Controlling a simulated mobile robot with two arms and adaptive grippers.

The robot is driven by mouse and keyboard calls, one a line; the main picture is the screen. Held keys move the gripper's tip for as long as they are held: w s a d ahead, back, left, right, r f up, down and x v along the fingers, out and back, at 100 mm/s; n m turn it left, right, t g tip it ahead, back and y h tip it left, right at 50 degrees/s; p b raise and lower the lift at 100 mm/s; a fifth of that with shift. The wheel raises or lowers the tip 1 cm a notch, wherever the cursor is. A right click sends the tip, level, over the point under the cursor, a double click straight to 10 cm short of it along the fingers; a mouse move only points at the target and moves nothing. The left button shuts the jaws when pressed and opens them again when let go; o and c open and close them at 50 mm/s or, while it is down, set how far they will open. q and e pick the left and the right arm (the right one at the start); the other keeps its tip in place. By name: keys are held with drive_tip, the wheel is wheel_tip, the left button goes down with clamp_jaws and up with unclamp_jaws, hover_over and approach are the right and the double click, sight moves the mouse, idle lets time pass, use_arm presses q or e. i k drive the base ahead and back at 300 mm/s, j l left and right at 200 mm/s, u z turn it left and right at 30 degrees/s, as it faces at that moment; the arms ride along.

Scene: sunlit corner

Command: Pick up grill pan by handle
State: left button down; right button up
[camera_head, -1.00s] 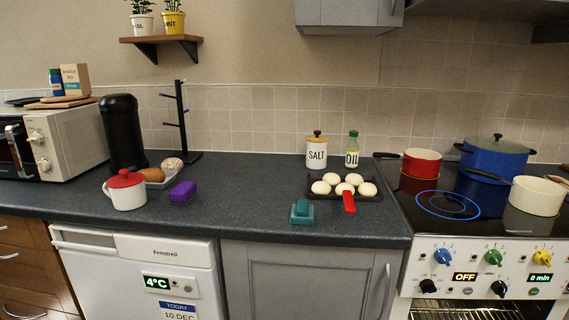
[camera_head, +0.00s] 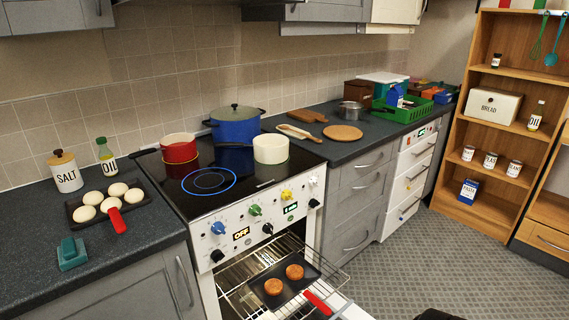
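Two dark flat pans with red handles show in the head view, and I cannot tell which is the grill pan. One dark pan (camera_head: 73,208) lies on the counter left of the hob, holding several pale round items. Its red handle (camera_head: 117,220) points towards the counter's front edge. The other dark pan (camera_head: 290,288) rests on the wire rack of the open oven, with two brown round items on it. Its red handle (camera_head: 318,302) points out to the lower right.
The oven rack (camera_head: 245,277) sticks out below the hob. A red pot (camera_head: 179,149), a blue pot (camera_head: 236,128) and a white pan (camera_head: 270,149) stand on the hob. A teal object (camera_head: 71,254) lies on the counter at left. The patterned floor at right is clear.

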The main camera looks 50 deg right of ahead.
sight(292, 289)
drive_tip(key=z, duration=1.9)
